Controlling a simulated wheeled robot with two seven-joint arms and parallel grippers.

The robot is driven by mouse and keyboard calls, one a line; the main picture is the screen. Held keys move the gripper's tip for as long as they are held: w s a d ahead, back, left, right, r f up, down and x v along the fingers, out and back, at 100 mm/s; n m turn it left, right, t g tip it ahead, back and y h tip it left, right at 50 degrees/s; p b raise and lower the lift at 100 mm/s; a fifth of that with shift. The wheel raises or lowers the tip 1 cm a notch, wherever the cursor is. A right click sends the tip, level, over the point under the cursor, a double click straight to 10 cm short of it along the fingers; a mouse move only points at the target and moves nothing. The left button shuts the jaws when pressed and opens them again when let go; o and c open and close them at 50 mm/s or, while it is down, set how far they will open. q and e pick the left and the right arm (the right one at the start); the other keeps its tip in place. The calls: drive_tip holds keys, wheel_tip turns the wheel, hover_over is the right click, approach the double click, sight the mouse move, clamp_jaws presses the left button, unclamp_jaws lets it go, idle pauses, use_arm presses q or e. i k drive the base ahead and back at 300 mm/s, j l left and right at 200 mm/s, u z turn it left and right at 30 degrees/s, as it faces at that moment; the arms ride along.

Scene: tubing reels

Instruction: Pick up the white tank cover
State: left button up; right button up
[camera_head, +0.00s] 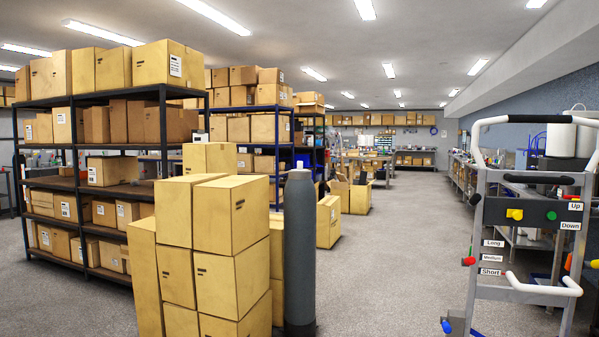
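I cannot make out a white tank cover for certain. A tall grey cylinder (299,255) with a lighter grey rounded top stands upright on the floor, right of the stacked cartons. White cylindrical containers (561,138) show at the right edge, partly hidden behind a metal frame; whether one has a cover is too small to tell. Neither of my grippers is in view.
A grey metal frame (481,228) with white handles and labels such as "Up" and "Down" stands close at right. Stacked cartons (231,216) stand in front at left, before a black shelf rack (162,143). The floor (385,255) between is clear.

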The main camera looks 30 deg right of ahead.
sight(300, 163)
drive_tip(key=i+z, duration=0.1)
drive_tip(key=i, duration=0.45)
drive_tip(key=i+z, duration=0.35)
drive_tip(key=i, duration=0.55)
drive_tip(key=i+j+z, duration=0.15)
drive_tip(key=i+z, duration=0.2)
drive_tip(key=i, duration=0.5)
drive_tip(key=i+z, duration=0.25)
drive_tip(key=i, duration=0.3)
drive_tip(key=i+j+z, duration=0.2)
drive_tip(key=i, duration=0.3)
drive_tip(key=i+j+z, duration=0.1)
drive_tip(key=i+z, duration=0.15)
drive_tip(key=i, duration=0.3)
drive_tip(key=i+j+z, duration=0.2)
drive_tip(key=i, duration=0.25)
drive_tip(key=i+j, duration=0.05)
drive_tip(key=j, duration=0.05)
